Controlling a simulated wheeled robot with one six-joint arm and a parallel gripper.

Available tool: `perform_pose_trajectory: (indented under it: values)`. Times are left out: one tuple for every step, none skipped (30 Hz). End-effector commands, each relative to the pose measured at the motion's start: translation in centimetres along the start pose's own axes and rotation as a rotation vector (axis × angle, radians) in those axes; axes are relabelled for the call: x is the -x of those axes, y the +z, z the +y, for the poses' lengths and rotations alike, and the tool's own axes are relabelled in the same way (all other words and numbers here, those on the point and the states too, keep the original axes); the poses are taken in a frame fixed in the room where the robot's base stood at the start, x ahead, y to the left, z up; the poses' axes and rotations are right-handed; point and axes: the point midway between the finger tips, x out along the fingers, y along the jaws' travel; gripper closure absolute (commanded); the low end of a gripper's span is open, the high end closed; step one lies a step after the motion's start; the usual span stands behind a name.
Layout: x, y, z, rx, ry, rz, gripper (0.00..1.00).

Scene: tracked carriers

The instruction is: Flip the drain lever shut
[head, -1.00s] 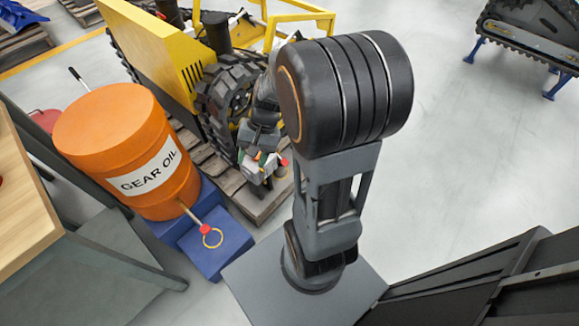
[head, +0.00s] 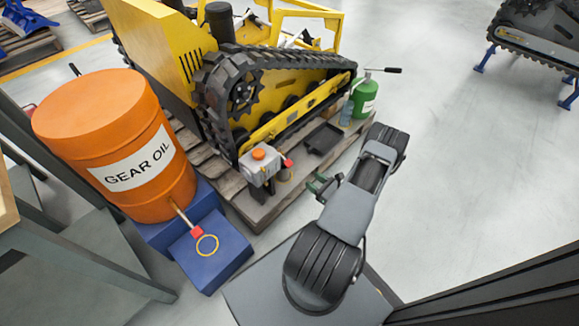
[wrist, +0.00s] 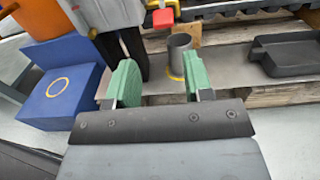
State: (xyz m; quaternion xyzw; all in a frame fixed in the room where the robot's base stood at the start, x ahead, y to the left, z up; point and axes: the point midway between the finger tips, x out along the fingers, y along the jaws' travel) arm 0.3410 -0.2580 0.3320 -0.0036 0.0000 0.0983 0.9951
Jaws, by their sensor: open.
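The drain lever appears to be the small red lever (head: 288,163) on the side of a grey box with an orange cap (head: 259,163), at the yellow tracked carrier's front. Whether the lever is open or shut, I cannot tell.
An orange gear oil drum (head: 112,135) with a red-handled tap (head: 196,231) stands on blue steps (head: 222,268) at left. A black tray (head: 322,139) and a green bottle (head: 365,98) are on the wooden pallet.

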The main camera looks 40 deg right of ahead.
Motion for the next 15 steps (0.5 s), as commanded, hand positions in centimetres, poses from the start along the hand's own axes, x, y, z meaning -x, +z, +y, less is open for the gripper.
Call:
perform_pose_trajectory:
  values:
    - [-0.2, -0.5, 0.0, -0.005, -0.01, -0.001, 0.53]
    - [-0.4, -0.6, -0.1, -0.006, -0.015, -0.001, 0.53]
    - [-0.8, -0.7, -0.1, -0.007, -0.017, -0.001, 0.53]
    - [-1.3, -0.7, -0.1, -0.007, -0.018, -0.001, 0.53]
    - [-1.8, -0.7, -0.1, -0.006, -0.017, -0.002, 0.53]
    - [-2.5, -0.7, -0.1, -0.005, -0.016, -0.002, 0.53]
    - [-3.1, -0.7, -0.1, -0.005, -0.015, -0.002, 0.53]
    - [-3.7, -0.7, -0.1, -0.006, -0.014, -0.001, 0.53]
    - [-4.5, -0.7, -0.1, -0.006, -0.015, -0.001, 0.53]
    - [-5.1, -0.7, -0.1, -0.005, -0.014, -0.002, 0.53]
    - [-5.7, -0.7, -0.1, -0.005, -0.014, -0.002, 0.53]
    - [-6.5, -0.7, -0.2, -0.005, -0.015, -0.002, 0.53]
    - [-7.0, -0.7, -0.1, -0.006, -0.014, -0.002, 0.53]
    - [-7.6, -0.7, -0.2, -0.006, -0.015, -0.002, 0.53]
    - [-8.3, -0.7, -0.1, -0.005, -0.014, -0.002, 0.53]
